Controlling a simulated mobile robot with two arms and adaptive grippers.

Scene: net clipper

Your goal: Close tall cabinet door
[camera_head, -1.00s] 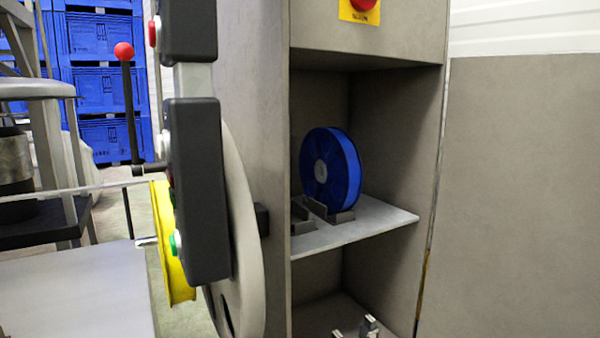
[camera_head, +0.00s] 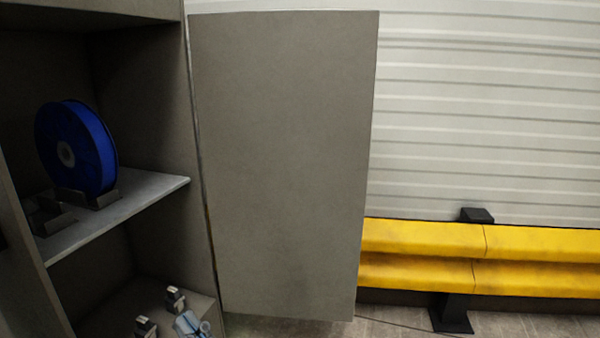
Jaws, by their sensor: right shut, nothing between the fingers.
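The tall grey cabinet (camera_head: 160,120) stands at the left with its front open. Its door (camera_head: 285,165) is swung wide open to the right, a flat grey panel hinged at the cabinet's right edge. My left gripper is not in view.
A blue spool (camera_head: 76,150) stands in a holder on the cabinet's shelf (camera_head: 120,205). A yellow guard rail (camera_head: 440,258) runs along the white ribbed wall (camera_head: 480,120) behind the door. Some bare floor (camera_head: 390,325) shows right of the door's foot.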

